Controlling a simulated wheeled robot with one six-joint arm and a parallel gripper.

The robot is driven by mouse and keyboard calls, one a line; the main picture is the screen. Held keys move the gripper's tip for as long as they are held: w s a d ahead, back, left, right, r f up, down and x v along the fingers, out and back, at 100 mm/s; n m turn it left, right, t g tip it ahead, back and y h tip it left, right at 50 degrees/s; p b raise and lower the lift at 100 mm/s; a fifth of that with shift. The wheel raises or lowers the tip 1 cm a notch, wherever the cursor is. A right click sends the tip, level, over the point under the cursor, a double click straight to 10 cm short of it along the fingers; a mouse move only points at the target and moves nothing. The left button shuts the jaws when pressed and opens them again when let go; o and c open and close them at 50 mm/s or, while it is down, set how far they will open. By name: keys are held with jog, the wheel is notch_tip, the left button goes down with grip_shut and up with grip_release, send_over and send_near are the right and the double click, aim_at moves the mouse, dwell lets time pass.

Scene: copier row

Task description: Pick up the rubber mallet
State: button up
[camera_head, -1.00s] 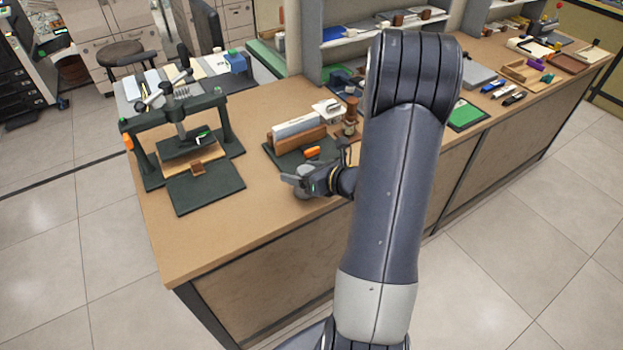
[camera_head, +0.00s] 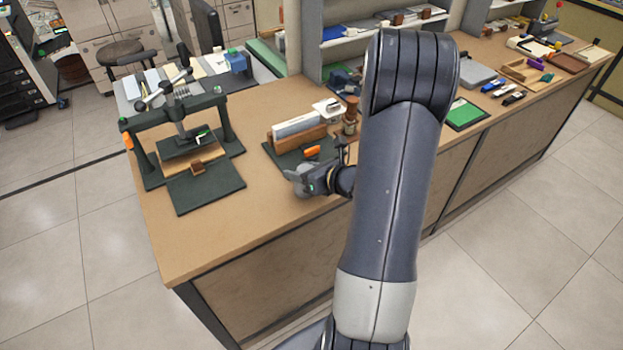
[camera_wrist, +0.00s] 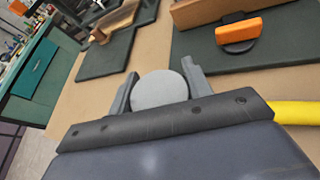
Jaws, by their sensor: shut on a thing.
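The rubber mallet's round grey head (camera_wrist: 158,90) sits between the fingers of my gripper (camera_wrist: 160,84) in the wrist view, a finger on each side. Its yellow handle (camera_wrist: 298,113) shows at the right; the part between is hidden behind my gripper body. In the head view my gripper (camera_head: 308,178) is low near the front of the wooden counter, shut on the grey head (camera_head: 303,188). I cannot tell whether the mallet still touches the counter. The handle is hidden there.
A dark green press (camera_head: 130,142) with a flat plate stands left on the counter (camera_head: 215,222). Just behind my gripper is a dark mat (camera_head: 283,157) with an orange-handled item (camera_head: 312,151) and a wooden block holder (camera_head: 298,138). The counter's front left is clear.

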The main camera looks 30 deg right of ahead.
jog(key=shift+c, duration=0.5)
notch_tip(320, 180, up, 10)
jog(key=shift+r+p, duration=0.1)
jog(key=shift+p, duration=0.65)
